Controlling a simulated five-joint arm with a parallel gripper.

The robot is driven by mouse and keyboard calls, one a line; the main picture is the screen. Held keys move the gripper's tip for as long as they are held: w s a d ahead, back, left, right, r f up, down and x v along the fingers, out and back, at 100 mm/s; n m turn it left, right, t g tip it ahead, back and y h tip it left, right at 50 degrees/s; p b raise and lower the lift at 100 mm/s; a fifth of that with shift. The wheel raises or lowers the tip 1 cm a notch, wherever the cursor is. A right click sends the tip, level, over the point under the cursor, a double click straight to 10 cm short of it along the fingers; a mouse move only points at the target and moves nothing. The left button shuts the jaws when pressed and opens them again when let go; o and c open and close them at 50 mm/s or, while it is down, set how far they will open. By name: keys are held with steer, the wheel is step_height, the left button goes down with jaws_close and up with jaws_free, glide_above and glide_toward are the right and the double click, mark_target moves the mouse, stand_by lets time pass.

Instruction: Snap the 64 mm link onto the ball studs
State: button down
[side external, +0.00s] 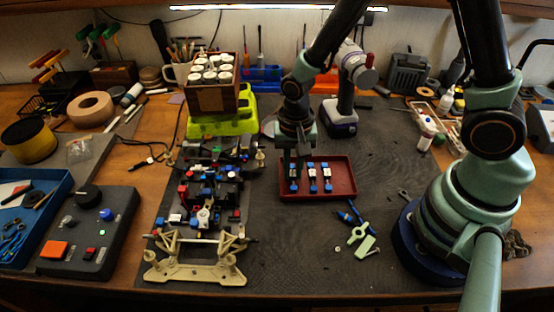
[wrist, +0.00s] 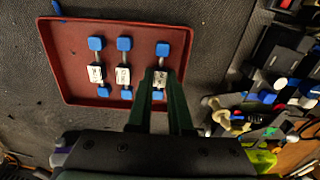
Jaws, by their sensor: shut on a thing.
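Three links with blue ends and white labelled middles lie side by side in a red tray (side external: 343,194); the wrist view also shows the tray (wrist: 75,45). The label print is too small to read, so I cannot tell which is 64 mm. My gripper (side external: 294,179) is down at the leftmost link in the side view. In the wrist view my gripper (wrist: 160,73) is shut on the white middle of that link (wrist: 162,49), at right there. The middle link (wrist: 123,73) and far link (wrist: 96,72) are free. The car chassis (side external: 205,255) stands left of the tray; its ball studs are not clear.
A yellow-green stand (side external: 222,118) with a box of white-topped bottles is behind the chassis. A cordless drill (side external: 341,112) stands behind the tray. A blue-handled tool (side external: 347,217) and a pale green part (side external: 362,240) lie in front. A control box (side external: 90,232) is at left.

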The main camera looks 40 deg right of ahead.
mark_target(292, 173)
steer(key=shift+r, duration=0.1)
step_height(292, 173, up, 19)
steer(key=a+f+n, duration=0.4)
steer(key=a+n, duration=0.4)
steer(key=a, duration=0.2)
steer(key=a+f+n, duration=0.4)
steer(key=a+n, duration=0.5)
steer(key=shift+s+a+n, duration=0.25)
steer(key=shift+a+n, duration=0.05)
steer(key=shift+a, duration=0.1)
steer(key=shift+f, duration=0.15)
steer(key=shift+f, duration=2.9)
